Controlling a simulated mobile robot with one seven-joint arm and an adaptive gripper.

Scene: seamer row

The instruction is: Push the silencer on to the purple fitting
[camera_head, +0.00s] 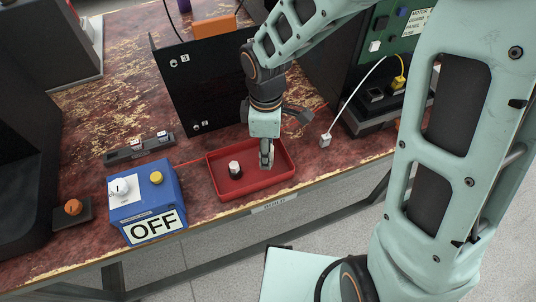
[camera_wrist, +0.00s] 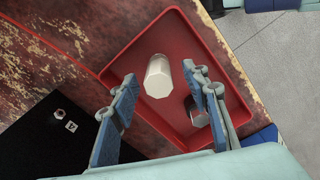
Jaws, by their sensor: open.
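A dark cylinder with a pale top (camera_head: 235,170) stands in the tray, partly behind one finger in the wrist view. The black panel (camera_head: 205,85) rises behind the tray. A blue box (camera_head: 150,205) marked OFF stands left. A white cable plug (camera_head: 325,140) lies right.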

